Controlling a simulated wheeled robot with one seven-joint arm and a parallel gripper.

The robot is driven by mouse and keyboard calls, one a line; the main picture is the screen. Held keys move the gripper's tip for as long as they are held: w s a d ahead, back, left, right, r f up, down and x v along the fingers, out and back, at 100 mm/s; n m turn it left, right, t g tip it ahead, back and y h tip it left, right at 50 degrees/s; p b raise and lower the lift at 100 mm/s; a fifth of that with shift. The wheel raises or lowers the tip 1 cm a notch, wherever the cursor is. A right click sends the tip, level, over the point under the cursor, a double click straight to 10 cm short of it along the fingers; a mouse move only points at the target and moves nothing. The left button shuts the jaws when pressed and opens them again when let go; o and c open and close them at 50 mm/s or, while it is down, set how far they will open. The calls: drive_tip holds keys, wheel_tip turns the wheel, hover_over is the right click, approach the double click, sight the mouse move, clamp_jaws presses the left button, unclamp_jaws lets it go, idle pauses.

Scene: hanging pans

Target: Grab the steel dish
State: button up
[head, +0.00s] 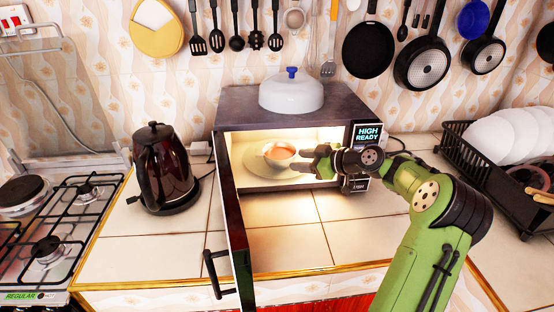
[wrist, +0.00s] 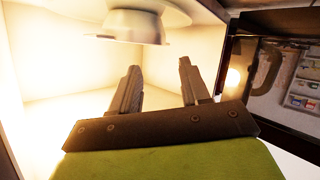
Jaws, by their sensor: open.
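The steel dish (head: 280,152) is a small silvery bowl with orange-brown contents. It sits on the round plate (head: 247,165) inside the lit, open microwave (head: 222,125). In the wrist view, which looks upside down, the dish (wrist: 135,28) shows at the top, beyond my fingertips. My gripper (head: 315,160) reaches into the microwave opening from the right, close to the dish's right side. Its fingers (wrist: 159,68) are apart, with nothing between them. I cannot tell whether a fingertip touches the dish.
The microwave door (head: 238,225) stands open toward the front, left of my arm. A white lid with a blue knob (head: 291,92) rests on top of the microwave. A dark kettle (head: 163,168) stands left, and a dish rack (head: 480,165) right. Pans hang above.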

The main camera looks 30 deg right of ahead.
sight(267, 159)
drive_tip(key=b+x, duration=0.1)
drive_tip(key=x, duration=0.8)
drive_tip(key=shift+w+a, duration=0.1)
drive_tip(key=shift+w, duration=0.2)
drive_tip(key=shift+s, duration=0.1)
clamp_jaws()
